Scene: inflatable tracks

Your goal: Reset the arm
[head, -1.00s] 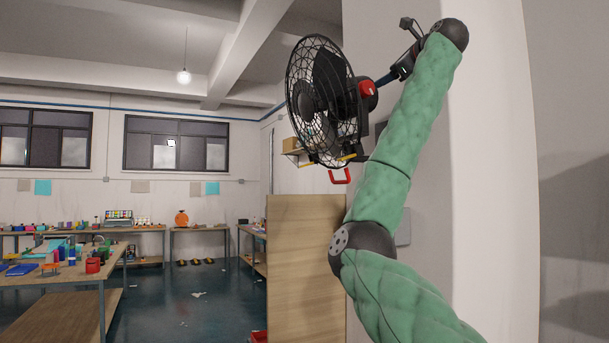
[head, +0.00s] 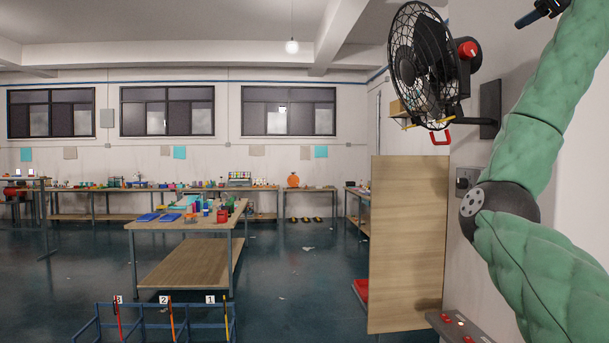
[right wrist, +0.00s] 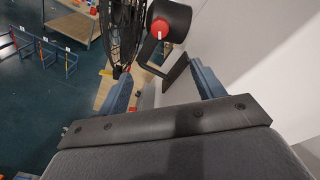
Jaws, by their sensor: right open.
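My right arm rises along the right side of the head view. Its gripper (head: 522,22) is only partly in frame at the top right, to the right of the fan and apart from its red knob (head: 467,49). In the right wrist view the two blue fingers of the gripper (right wrist: 160,72) are spread, with nothing held between them. The black wall fan (head: 424,65) shows its wire cage to the left; the fan (right wrist: 122,35) and red knob (right wrist: 160,28) also show beyond the fingers. My left gripper is not in view.
A wooden panel (head: 408,245) stands below the fan, with a red-buttoned box (head: 460,326) beside it. A wall is close on the right. A workbench (head: 185,222) and blue numbered racks (head: 150,318) stand to the left, with open floor around.

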